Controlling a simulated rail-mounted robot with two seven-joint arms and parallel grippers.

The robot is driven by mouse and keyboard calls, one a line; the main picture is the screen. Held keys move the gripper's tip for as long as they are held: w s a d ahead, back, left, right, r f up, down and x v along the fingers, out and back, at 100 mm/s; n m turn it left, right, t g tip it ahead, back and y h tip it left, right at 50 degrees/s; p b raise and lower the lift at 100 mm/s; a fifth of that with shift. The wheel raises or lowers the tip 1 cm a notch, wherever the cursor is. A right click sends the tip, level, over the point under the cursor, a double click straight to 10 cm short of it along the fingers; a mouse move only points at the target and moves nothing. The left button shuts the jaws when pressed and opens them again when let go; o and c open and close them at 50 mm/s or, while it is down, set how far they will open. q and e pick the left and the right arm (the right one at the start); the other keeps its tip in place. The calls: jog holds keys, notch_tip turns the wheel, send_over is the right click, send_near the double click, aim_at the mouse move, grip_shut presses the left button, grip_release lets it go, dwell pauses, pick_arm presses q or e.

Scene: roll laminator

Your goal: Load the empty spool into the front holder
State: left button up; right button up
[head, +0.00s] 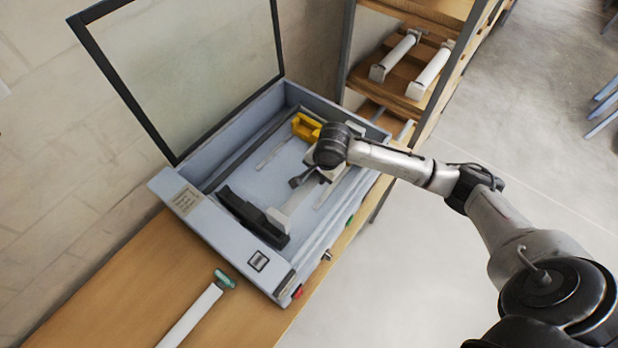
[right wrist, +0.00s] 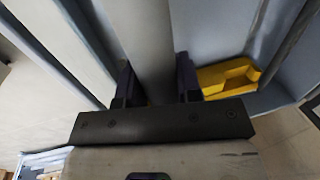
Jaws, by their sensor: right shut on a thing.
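My right gripper (head: 308,180) is inside the open laminator (head: 230,238), seen from above with my arm reaching in from the right. It is shut on a pale spool (head: 297,200), whose white end lies close to the black holder (head: 240,212) at the machine's near left. I cannot tell whether that end is seated. In the right wrist view, the dark fingers (right wrist: 157,85) stand on both sides of the pale spool (right wrist: 150,40). The wrist and fingers hide the spool's far end. My left gripper is not in view.
A yellow part (head: 306,127) sits in the machine's far corner. The glass lid (head: 185,60) stands open. Another white spool with a teal end (head: 192,316) lies on the wooden table (head: 140,285). Two white rolls (head: 428,75) rest on the shelf at right.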

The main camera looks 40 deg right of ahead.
jog(key=shift+w+a+f+p, duration=0.2)
jog(key=shift+w+f, duration=0.3)
jog(key=shift+f, duration=0.5)
jog(key=shift+w+a+f+p, duration=0.1)
jog(key=shift+w+a+f, duration=0.1)
jog(key=shift+w+f, duration=0.55)
jog(key=shift+w+a+f+p, duration=0.15)
jog(key=shift+w+a+f, duration=0.1)
jog(key=shift+f, duration=0.95)
jog(key=shift+f, duration=0.45)
jog(key=shift+f, duration=0.15)
jog(key=o, duration=1)
